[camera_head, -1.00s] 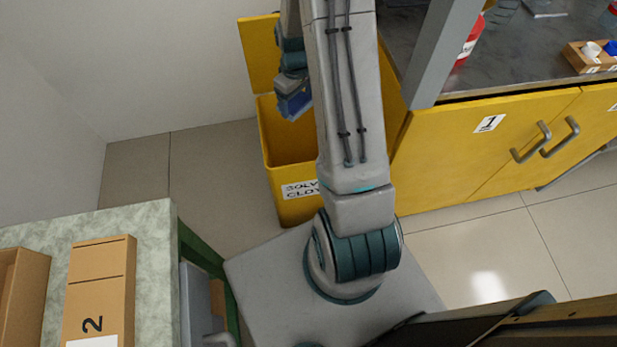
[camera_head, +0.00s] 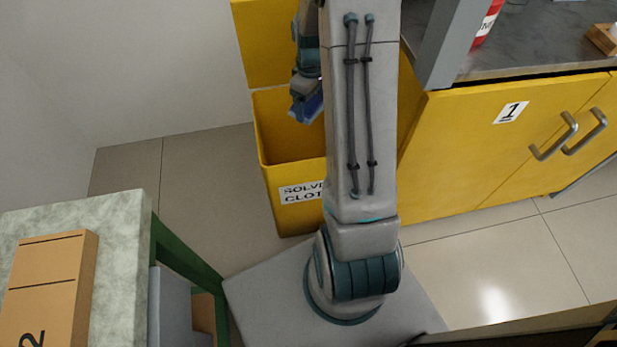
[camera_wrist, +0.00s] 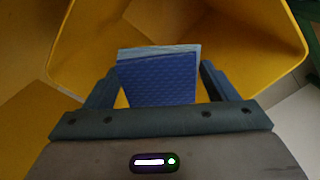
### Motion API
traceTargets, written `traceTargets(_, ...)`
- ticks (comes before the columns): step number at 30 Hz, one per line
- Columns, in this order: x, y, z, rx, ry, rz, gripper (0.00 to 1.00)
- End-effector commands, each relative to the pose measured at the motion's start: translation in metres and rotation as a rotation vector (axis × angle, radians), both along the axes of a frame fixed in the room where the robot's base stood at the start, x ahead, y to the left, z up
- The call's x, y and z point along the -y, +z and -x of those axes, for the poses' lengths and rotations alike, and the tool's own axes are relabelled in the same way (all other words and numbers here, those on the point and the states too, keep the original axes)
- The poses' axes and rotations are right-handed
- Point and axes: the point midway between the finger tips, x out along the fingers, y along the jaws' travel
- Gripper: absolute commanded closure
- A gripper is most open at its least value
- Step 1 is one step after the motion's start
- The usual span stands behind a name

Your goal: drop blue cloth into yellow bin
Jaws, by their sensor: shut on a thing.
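The blue cloth (camera_wrist: 158,78) is a folded, quilted-looking pad held between the two fingers of my gripper (camera_wrist: 156,90) in the wrist view. In the head view the cloth (camera_head: 306,108) hangs at the end of my gripper (camera_head: 304,92), over the open mouth of the yellow bin. The yellow bin (camera_head: 290,178) stands on the floor with its lid raised at the back and a white label, partly hidden by my arm, on its front. In the wrist view the bin's yellow walls (camera_wrist: 262,45) surround the cloth. The bin's bottom is mostly hidden.
A yellow cabinet (camera_head: 470,150) marked 1, with a dark worktop, stands right of the bin. A pale-topped bench (camera_head: 120,235) with a cardboard box (camera_head: 55,285) is at lower left. Tiled floor (camera_head: 205,185) is clear left of the bin.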

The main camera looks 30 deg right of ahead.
Motion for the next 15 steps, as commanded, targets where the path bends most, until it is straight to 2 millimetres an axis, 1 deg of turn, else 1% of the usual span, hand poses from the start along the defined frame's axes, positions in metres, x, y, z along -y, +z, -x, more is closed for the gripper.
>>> traceTargets(1,-0.0002,-0.0106,0.0001,0.000,0.000,0.000,0.46)
traceTargets(3,-0.0001,-0.0156,0.0002,0.000,0.000,0.000,0.46)
traceTargets(6,0.0000,-0.0185,0.0001,0.000,0.000,0.000,0.46)
traceTargets(13,0.0000,-0.0175,0.0001,0.000,0.000,0.000,0.46)
traceTargets(14,0.0000,-0.0176,0.0001,0.000,0.000,0.000,0.16)
traceTargets(15,0.0000,-0.0176,0.0001,0.000,-0.001,0.000,0.04)
